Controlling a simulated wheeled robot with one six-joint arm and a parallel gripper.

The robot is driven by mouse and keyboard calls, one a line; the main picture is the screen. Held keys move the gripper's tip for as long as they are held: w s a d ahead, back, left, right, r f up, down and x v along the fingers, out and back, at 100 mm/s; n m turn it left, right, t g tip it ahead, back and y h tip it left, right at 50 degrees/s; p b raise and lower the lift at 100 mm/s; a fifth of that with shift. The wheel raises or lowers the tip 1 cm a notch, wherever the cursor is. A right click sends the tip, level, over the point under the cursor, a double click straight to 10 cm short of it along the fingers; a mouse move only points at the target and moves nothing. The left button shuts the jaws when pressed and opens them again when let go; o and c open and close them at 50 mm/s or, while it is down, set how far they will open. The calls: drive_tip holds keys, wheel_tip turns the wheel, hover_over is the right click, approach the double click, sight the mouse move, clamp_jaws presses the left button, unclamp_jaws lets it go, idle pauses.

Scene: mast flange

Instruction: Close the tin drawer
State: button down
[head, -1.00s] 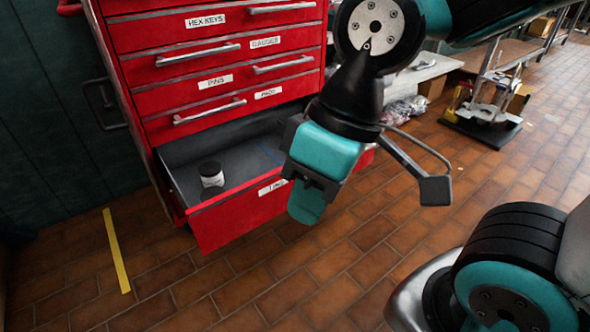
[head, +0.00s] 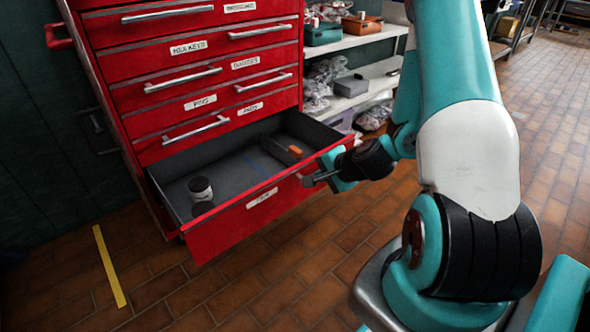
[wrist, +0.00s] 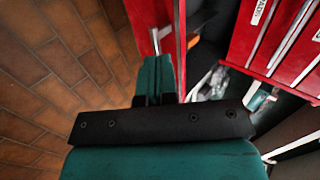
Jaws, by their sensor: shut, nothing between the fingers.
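The tin drawer (head: 218,232) is the red bottom drawer of the red tool cabinet (head: 135,106). It stands pulled out, with its grey inside showing. My gripper (head: 308,181) is shut and empty at the right part of the drawer's front, close to a metal handle there. I cannot tell whether it touches. In the wrist view my gripper (wrist: 158,62) points at the red drawer front (wrist: 150,14), and a metal handle shows beside the fingers.
A small tin (head: 200,189) and an orange-handled tool (head: 294,151) lie in the drawer. The drawers above are shut. A white shelf (head: 372,86) with boxes and bags stands right of the cabinet. A yellow strip (head: 109,266) marks the tiled floor, which is clear in front.

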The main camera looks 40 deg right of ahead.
drive_tip(key=b, duration=1.2)
approach(290, 175)
drive_tip(key=shift+m, duration=0.3)
drive_tip(key=x, duration=0.6)
drive_tip(key=shift+s+a+f, duration=0.1)
drive_tip(key=shift+a+f, duration=0.05)
drive_tip(key=shift+f, duration=0.15)
drive_tip(key=shift+w, duration=0.35)
drive_tip(key=shift+w+r, duration=0.1)
